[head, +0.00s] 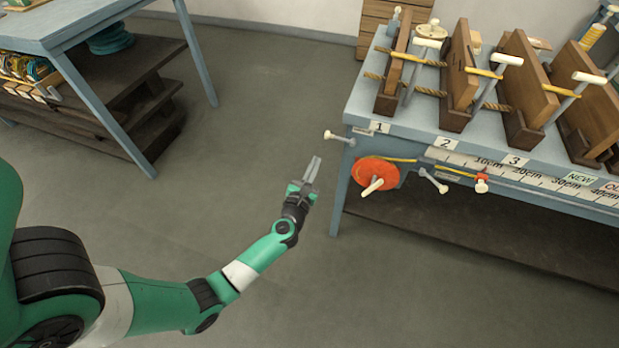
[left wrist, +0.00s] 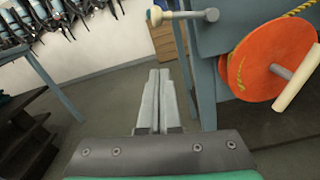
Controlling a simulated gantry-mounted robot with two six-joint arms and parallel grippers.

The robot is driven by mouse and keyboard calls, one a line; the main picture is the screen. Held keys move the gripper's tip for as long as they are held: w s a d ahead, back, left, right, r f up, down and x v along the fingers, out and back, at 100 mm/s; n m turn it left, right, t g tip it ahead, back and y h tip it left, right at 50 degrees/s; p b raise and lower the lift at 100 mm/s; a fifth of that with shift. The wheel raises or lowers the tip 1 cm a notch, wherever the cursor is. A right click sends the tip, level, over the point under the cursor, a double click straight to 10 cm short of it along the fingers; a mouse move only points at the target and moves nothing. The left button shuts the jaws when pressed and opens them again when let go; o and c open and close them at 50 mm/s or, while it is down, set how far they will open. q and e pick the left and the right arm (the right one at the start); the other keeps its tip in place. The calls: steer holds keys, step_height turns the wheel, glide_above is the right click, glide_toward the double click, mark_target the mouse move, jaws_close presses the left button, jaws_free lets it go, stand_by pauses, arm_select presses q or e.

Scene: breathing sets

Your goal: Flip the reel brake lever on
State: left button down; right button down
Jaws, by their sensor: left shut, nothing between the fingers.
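The orange reel (head: 376,173) with a cream crank handle is on the front of the blue bench at its left end. A small lever with a cream knob (head: 330,135) sticks out to the left from the bench corner above the reel; I take it for the reel brake lever. It also shows at the top of the left wrist view (left wrist: 185,15), left of the reel (left wrist: 272,62). My left gripper (head: 314,168) is shut and empty, below and left of the lever, apart from it. In the left wrist view its fingers (left wrist: 160,78) point forward beside the bench leg. My right gripper is out of view.
The blue bench (head: 420,125) holds several wooden blocks with T-handles and ropes. Another small lever (head: 433,180) and a ruler strip are on its front, right of the reel. A shelf table (head: 60,25) stands at the left. The floor between is clear.

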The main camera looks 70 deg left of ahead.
mark_target(339, 139)
arm_select(q)
steer(key=shift+w+a+r+p, duration=0.25)
steer(key=shift+w+a+r, duration=0.1)
steer(key=shift+w+r, duration=0.25)
steer(key=shift+w+a+r+p, duration=0.3)
steer(key=shift+w+a+r, duration=0.1)
steer(key=shift+r, duration=0.25)
steer(key=shift+w+a+r+p, duration=0.25)
steer(key=shift+w+a+r, duration=0.1)
steer(key=shift+w+r, duration=0.25)
steer(key=shift+s+r, duration=0.1)
steer(key=shift+r+m+p, duration=0.2)
steer(key=shift+m+p, duration=0.1)
steer(key=shift+p, duration=0.15)
